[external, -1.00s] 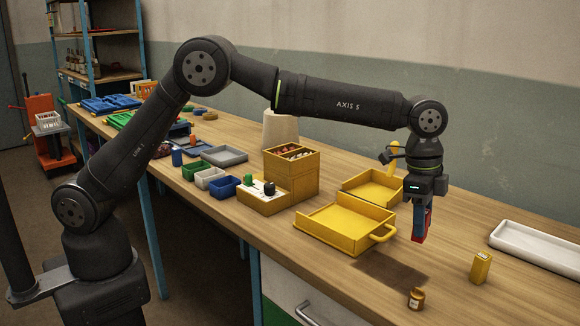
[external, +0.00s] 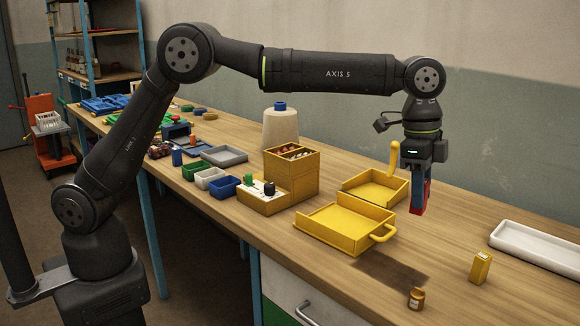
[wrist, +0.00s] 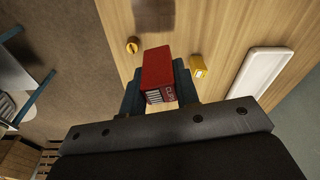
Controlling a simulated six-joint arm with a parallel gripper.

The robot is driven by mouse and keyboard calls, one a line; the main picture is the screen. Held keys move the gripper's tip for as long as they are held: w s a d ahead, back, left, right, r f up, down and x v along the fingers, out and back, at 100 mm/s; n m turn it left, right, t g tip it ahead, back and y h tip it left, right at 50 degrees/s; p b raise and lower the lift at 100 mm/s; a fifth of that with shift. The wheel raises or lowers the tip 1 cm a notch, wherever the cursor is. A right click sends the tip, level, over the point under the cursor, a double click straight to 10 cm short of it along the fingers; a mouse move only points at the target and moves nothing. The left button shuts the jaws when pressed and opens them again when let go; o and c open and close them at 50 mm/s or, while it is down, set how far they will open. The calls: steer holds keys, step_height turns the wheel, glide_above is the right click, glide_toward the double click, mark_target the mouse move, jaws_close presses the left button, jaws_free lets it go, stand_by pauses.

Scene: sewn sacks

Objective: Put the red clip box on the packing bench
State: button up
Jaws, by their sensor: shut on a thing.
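My gripper (external: 418,192) is shut on the red clip box (external: 418,198) and holds it in the air above the wooden bench (external: 455,235), to the right of the yellow trays. The wrist view also shows the red clip box (wrist: 157,72) between the blue fingers of my gripper (wrist: 160,88), with a white printed label on its near end. In the external view the fingers cover part of the box.
An open yellow tray with a handle (external: 345,224) and another yellow tray (external: 372,188) stand left of my gripper.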

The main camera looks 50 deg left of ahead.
steer(key=w+a+n, duration=0.2)
steer(key=w+a, duration=0.4)
steer(key=a, duration=0.6)
steer(key=w+a+n, duration=0.2)
steer(key=w+a, duration=0.4)
steer(key=a, duration=0.6)
steer(key=w+a+n, duration=0.2)
steer(key=w+a, duration=0.5)
steer(key=a, duration=0.5)
steer(key=a+n, duration=0.2)
steer(key=a, duration=1.5)
steer(key=s+a+n+t, duration=0.1)
steer(key=s+a+n, duration=0.15)
steer(key=a, duration=0.95)
steer(key=s+a+n, duration=0.1)
steer(key=s+a, duration=0.3)
steer(key=a, duration=0.8)
steer(key=s+a+n+y, duration=0.1)
steer(key=s+a+n, duration=0.3)
steer(key=s+a, duration=1.5)
steer(key=f, duration=0.4)
steer(key=w+f, duration=0.1)
steer(key=f, duration=0.6)
steer(key=shift+w+a+f, duration=0.25)
steer(key=shift+f, duration=2.15)
